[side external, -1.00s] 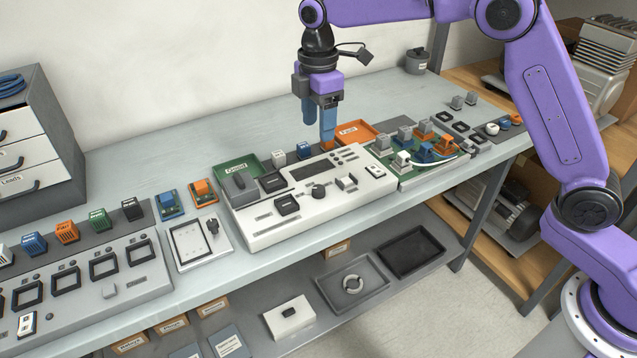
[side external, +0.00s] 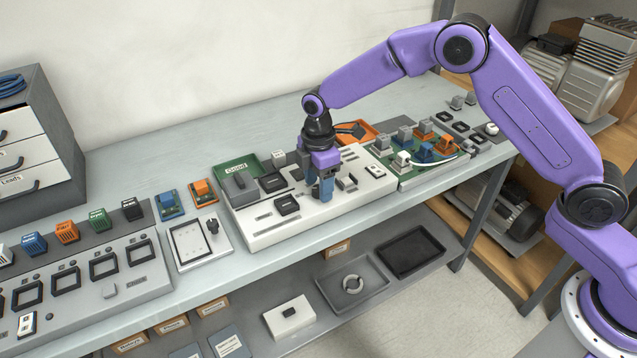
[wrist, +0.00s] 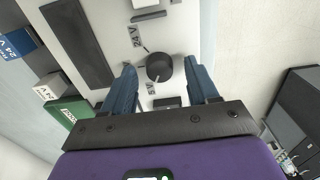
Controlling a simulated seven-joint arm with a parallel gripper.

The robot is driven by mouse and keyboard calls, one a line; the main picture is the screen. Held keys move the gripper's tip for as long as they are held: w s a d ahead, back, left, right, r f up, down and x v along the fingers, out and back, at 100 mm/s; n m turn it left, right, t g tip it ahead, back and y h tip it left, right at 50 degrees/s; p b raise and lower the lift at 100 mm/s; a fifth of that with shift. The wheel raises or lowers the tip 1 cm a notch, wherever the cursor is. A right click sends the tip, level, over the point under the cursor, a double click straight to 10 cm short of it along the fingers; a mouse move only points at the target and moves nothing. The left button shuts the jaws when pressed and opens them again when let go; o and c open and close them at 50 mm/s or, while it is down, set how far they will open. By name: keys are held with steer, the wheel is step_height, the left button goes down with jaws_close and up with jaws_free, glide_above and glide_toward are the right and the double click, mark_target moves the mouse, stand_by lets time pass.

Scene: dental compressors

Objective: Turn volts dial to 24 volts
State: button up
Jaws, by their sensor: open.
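The volts dial (wrist: 160,68) is a round black knob on the white test panel (side external: 262,235). In the wrist view it lies between the two blue fingertips of my gripper (wrist: 163,80), with a gap on each side. The labels "24 V" (wrist: 137,36) and "5 V" (wrist: 151,88) are printed beside it. The dial's pointer direction is too small to tell. In the side view my open gripper (side external: 320,195) is low over the panel and hides the dial.
A green circuit board with colored blocks (side external: 425,150) lies to the right. A drawer cabinet (side external: 38,140) stands at the far left. The bench behind is mostly clear.

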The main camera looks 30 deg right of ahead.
steer(key=shift+f, duration=0.3)
steer(key=c, duration=1)
steer(key=shift+c, duration=0.2)
